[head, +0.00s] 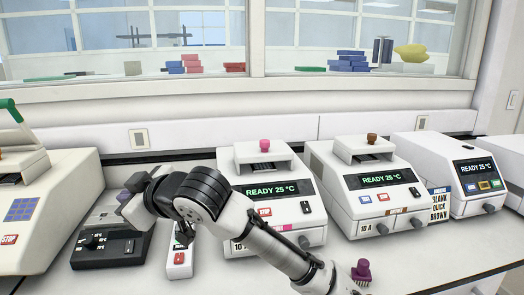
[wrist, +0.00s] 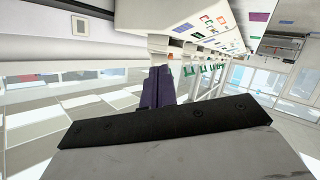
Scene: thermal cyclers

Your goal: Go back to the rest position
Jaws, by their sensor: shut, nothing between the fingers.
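My arm reaches from the lower right of the head view toward the left. My gripper (head: 124,197) is raised in front of a low dark device with knobs (head: 108,246); whether it touches the device cannot be told. In the wrist view my gripper's dark purple fingers (wrist: 158,82) are together, with nothing seen between them. Two white thermal cyclers, one with a pink knob (head: 264,157) and one with a brown knob (head: 378,181), read READY 25 °C. My arm hides part of the first one.
A further cycler (head: 462,175) stands at the right and another white machine (head: 45,205) at the far left. A small white box with a red button (head: 179,262) and a purple knobbed piece (head: 362,272) are on the bench. The bench's front right (head: 430,265) is mostly clear.

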